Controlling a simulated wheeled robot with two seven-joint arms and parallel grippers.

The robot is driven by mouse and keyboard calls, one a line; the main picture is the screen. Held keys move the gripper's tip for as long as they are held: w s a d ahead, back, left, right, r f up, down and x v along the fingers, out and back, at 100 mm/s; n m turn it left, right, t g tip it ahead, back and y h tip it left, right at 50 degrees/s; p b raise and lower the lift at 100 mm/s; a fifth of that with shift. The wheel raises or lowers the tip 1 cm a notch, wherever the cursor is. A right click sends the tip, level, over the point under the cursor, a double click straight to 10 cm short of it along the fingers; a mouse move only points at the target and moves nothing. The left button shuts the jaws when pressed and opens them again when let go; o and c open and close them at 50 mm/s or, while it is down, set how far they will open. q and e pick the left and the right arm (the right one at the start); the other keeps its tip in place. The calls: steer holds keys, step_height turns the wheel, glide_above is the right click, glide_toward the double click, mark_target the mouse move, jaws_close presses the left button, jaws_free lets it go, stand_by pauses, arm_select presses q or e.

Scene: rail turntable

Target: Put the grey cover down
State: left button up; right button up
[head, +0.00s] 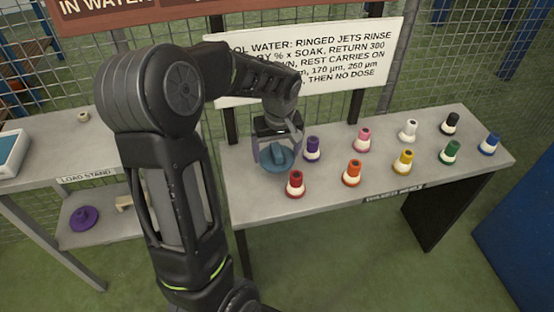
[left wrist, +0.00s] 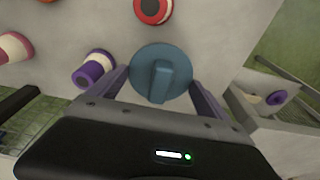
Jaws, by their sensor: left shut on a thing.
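A round blue-grey cover (head: 277,158) with a raised bar handle is at the left end of the bench top; it also shows in the left wrist view (left wrist: 160,75). My left gripper (head: 278,149) comes down from above with a finger on each side of the cover and is shut on it. In the left wrist view the fingers flank the cover. I cannot tell whether the cover touches the bench top or hangs just above it. My right gripper is not in view.
A purple nozzle (head: 312,150) and a red nozzle (head: 295,184) stand close to the cover. Several other coloured nozzles fill the bench (head: 438,188) to the right. A sign (head: 330,60) stands behind. A load stand (head: 95,175) is at left, with a purple piece (head: 84,217) on its lower shelf.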

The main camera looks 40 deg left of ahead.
mark_target(277, 160)
arm_select(q)
steer(key=shift+f, duration=1.8)
steer(key=shift+f, duration=0.15)
steer(key=o, duration=1.7)
steer(key=r, duration=0.4)
steer(key=d+r, duration=0.1)
steer(key=r, duration=0.3)
steer(key=s+r, duration=0.1)
steer(key=r, duration=0.3)
steer(key=shift+d+r, duration=0.1)
steer(key=shift+d, duration=0.2)
